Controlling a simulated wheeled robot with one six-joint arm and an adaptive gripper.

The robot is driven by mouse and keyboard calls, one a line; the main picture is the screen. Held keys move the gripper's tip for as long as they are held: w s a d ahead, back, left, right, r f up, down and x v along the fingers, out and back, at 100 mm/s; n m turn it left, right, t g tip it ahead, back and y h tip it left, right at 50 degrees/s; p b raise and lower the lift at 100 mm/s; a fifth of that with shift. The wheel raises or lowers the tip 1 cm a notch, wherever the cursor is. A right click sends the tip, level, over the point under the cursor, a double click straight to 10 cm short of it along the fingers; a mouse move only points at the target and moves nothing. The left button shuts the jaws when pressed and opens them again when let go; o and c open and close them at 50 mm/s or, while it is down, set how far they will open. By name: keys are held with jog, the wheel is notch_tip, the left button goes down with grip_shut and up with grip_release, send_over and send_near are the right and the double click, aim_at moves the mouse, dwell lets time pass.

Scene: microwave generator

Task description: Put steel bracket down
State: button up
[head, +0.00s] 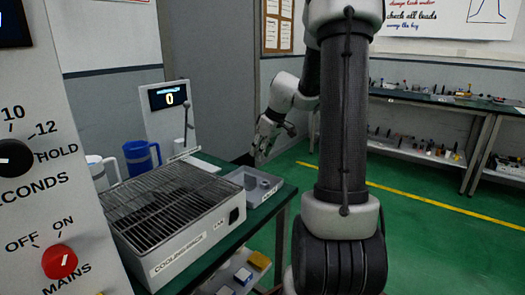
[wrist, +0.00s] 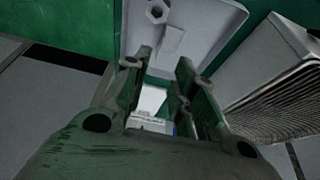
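My gripper (head: 266,138) hangs above and behind the grey tray (head: 276,184), apart from it in the head view. In the wrist view the two fingers of my gripper (wrist: 164,62) stand apart with a gap between them, and I see nothing clearly clamped. A small pale grey block-like piece (wrist: 173,39), perhaps the steel bracket, shows just past the fingertips and appears to lie in the tray (wrist: 215,30). A hex nut (wrist: 157,12) lies near it. A pale patch shows between the fingers; I cannot tell what it is.
The cooling rack (head: 170,205) stands left of the tray and also shows in the wrist view (wrist: 280,105). A blue mug (head: 141,157) and a display post (head: 168,112) stand behind it. The control panel (head: 50,150) fills the left. Green floor is open at right.

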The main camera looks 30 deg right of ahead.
jog(key=w+r+t+h, duration=0.2)
jog(key=w+r+t, duration=0.25)
jog(key=r, duration=0.55)
jog(key=s+d+r+m+t+h, duration=0.1)
jog(key=s+r+m+h, duration=0.15)
jog(key=r, duration=0.45)
jog(key=s+d+r+m+h, duration=0.1)
jog(key=s+d+r+h, duration=0.2)
jog(key=r, duration=0.4)
jog(key=s+a+f+m+g, duration=0.2)
jog(key=s+f, duration=0.1)
jog(key=s, duration=0.8)
jog(key=s+a+f+g+y, duration=0.2)
jog(key=s+a+f+y, duration=0.1)
jog(key=s+a+f, duration=0.2)
jog(key=s+a+f+n+g+y, duration=0.1)
jog(key=s+a+f+y, duration=0.2)
jog(key=s, duration=0.7)
jog(key=a+f, duration=0.2)
jog(key=a, duration=0.2)
jog(key=shift+a+f+g, duration=0.15)
jog(key=shift+a+g, duration=0.2)
jog(key=shift+n, duration=0.25)
